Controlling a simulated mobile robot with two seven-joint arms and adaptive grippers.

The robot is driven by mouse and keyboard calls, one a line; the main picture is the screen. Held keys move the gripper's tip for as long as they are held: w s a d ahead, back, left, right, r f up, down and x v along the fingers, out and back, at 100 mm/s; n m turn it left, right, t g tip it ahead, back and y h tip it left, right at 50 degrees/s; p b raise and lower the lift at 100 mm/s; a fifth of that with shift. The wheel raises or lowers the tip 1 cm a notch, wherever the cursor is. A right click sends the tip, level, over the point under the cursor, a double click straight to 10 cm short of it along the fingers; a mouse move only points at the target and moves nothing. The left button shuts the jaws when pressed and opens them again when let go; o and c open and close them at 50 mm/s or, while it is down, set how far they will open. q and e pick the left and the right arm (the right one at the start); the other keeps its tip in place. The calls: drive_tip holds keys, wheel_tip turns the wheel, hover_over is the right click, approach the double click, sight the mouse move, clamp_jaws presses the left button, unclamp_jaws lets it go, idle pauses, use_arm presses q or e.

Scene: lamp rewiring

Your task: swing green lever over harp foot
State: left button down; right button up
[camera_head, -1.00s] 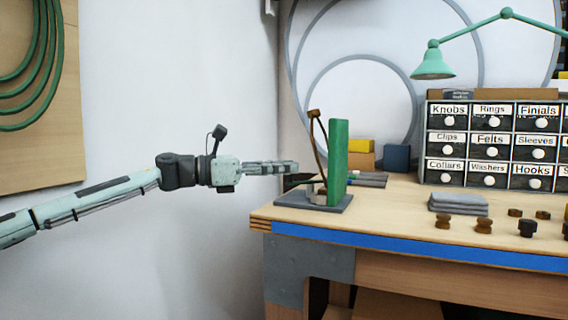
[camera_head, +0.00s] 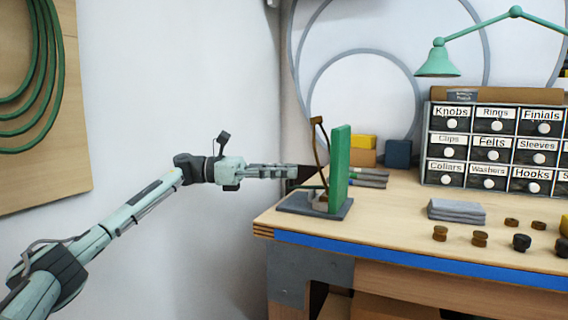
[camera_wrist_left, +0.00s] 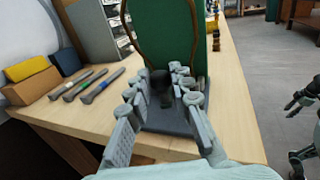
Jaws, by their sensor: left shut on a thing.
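A green upright panel (camera_head: 339,170) stands on a dark grey base plate (camera_head: 298,207) at the bench's left corner. A brown curved harp (camera_head: 319,150) rises beside it, its foot (camera_head: 320,199) low at the panel. A thin green lever (camera_head: 313,187) runs from near my left fingertips toward that foot. My left gripper (camera_head: 293,172) is level and shut on the lever. In the left wrist view, a dark round piece (camera_wrist_left: 161,88) shows between the fingers (camera_wrist_left: 160,100), before the panel (camera_wrist_left: 182,35); the exact contact is unclear. Dark jointed parts at the right edge look like my right gripper (camera_wrist_left: 301,98).
Folded grey cloths (camera_head: 456,211), several small knobs (camera_head: 480,238) and labelled drawers (camera_head: 493,148) are to the right. Bare bench lies between the fixture and the cloths.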

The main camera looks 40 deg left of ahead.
use_arm(q)
drive_tip(key=shift+w+a+r+m+g+h+p, duration=0.1)
drive_tip(key=shift+w+r+m+g+h+p, duration=0.2)
drive_tip(key=shift+m+g+h, duration=0.25)
drive_tip(key=shift+w+a+f+m+g, duration=0.1)
drive_tip(key=shift+w+m+g, duration=0.2)
drive_tip(key=shift+g, duration=0.35)
drive_tip(key=shift+w+a+m+g+h, duration=0.15)
drive_tip(key=shift+m+g+h, duration=0.3)
drive_tip(key=shift+m+g, duration=0.35)
use_arm(e)
drive_tip(key=shift+a+f, duration=0.1)
drive_tip(key=shift+f, duration=1.3)
use_arm(q)
drive_tip(key=shift+w+f+m+g, duration=0.15)
drive_tip(key=shift+m+g, duration=0.1)
drive_tip(key=shift+g, duration=0.25)
use_arm(e)
drive_tip(key=shift+w+r, duration=0.1)
drive_tip(key=shift+r, duration=0.25)
use_arm(q)
drive_tip(key=c, duration=1.6)
unclamp_jaws()
wheel_tip(320, 180, up, 10)
